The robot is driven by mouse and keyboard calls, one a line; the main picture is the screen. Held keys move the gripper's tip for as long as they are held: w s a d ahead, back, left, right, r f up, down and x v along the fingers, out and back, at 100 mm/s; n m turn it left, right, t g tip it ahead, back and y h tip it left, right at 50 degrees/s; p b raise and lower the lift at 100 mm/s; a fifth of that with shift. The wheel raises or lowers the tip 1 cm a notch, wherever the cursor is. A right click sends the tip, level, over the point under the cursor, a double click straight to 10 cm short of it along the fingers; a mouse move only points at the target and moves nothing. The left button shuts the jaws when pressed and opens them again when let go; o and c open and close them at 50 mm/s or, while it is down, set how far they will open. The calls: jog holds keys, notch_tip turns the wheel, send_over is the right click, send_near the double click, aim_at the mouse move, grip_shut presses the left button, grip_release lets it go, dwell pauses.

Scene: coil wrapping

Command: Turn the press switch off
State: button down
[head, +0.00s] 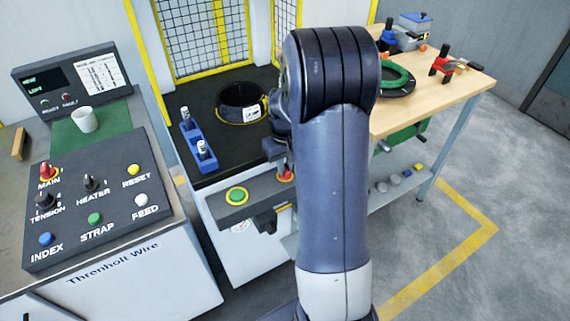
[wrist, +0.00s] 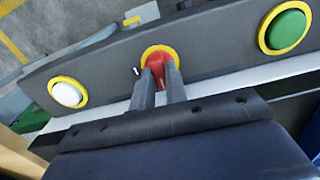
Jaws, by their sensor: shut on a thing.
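The press switch is a red knob on a yellow ring (wrist: 158,67), set in the dark front panel of the press. In the head view the red knob (head: 286,174) shows just below my gripper (head: 281,163), partly covered by it and by my arm. In the wrist view my gripper's two fingers (wrist: 160,80) are closed on the sides of the red knob. A small white mark is on the panel left of the ring. The fingers hide the knob's near part, so its exact setting is hard to tell.
The panel also carries a green button (head: 237,195) and a white button (wrist: 68,93), one on each side of the knob. A black coil (head: 240,101) and a blue holder (head: 200,147) sit on the press top. A control console (head: 95,200) stands left, a wooden workbench (head: 440,95) right.

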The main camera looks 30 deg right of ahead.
dwell(0.4)
jog(key=c, duration=1.4)
grip_release()
jog(key=shift+c, duration=0.2)
notch_tip(320, 180, up, 11)
jog(key=shift+f, duration=0.15)
notch_tip(320, 180, down, 11)
jog(key=shift+r, duration=0.1)
